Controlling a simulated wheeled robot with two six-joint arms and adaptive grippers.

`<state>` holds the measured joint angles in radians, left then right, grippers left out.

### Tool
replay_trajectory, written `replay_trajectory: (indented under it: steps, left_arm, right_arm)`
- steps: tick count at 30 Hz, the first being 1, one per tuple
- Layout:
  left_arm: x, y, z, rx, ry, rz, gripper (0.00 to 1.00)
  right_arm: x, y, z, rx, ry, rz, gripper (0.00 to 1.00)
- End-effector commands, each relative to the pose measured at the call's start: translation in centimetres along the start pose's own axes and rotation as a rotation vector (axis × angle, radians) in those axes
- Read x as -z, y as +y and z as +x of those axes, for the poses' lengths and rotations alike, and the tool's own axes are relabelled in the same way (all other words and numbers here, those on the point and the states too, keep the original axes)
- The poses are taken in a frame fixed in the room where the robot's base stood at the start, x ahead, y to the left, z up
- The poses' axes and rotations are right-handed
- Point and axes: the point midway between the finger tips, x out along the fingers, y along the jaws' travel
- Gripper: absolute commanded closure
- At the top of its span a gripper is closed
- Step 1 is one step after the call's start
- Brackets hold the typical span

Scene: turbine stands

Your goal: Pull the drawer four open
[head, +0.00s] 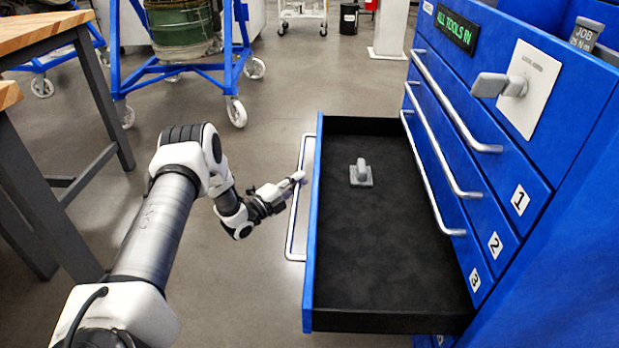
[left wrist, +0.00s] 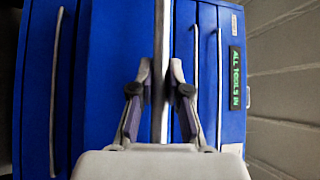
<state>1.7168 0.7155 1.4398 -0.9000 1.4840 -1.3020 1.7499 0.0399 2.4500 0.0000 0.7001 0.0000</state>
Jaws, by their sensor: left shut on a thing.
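Drawer four (head: 311,270) is pulled well out of the blue cabinet. Its number label is not in view, but it is below the drawers marked 1, 2 and 3. Its long silver handle (head: 289,245) runs along the front face. My left gripper (head: 299,178) reaches in from the left and is shut on that handle. In the left wrist view, the fingers of my left gripper (left wrist: 158,70) lie on both sides of the upright-looking handle bar (left wrist: 162,35). My right gripper is not in view.
A grey piece with a square base (head: 361,178) stands on the drawer's black floor. Drawers one (head: 484,110), two and three are shut above. A grey lock handle (head: 495,85) sticks out of the cabinet. A wooden table (head: 40,30) and blue wheeled stand (head: 235,60) are left.

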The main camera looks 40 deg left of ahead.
Motion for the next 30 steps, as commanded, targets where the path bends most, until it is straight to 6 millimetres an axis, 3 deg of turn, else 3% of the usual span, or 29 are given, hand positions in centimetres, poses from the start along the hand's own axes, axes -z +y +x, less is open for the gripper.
replay_trajectory:
  steps: [12,13,15,25,30]
  left_arm:
    - [-0.2,0.1,-0.3,-0.003,0.000,-0.001,1.00]
    - [-0.2,0.1,-0.3,-0.003,0.000,-0.001,0.74]
    - [-0.2,0.1,-0.2,-0.003,0.000,-0.001,0.59]
    - [-0.2,0.0,-0.5,-0.001,-0.001,-0.001,0.59]
    - [-0.3,0.0,-3.2,-0.001,-0.005,-0.004,0.59]
  right_arm:
    - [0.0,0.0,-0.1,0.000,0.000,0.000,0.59]
    - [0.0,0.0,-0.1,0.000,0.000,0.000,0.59]
    - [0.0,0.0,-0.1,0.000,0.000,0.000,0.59]
    - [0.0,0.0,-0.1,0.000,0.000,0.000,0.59]
    - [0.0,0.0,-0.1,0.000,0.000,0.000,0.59]
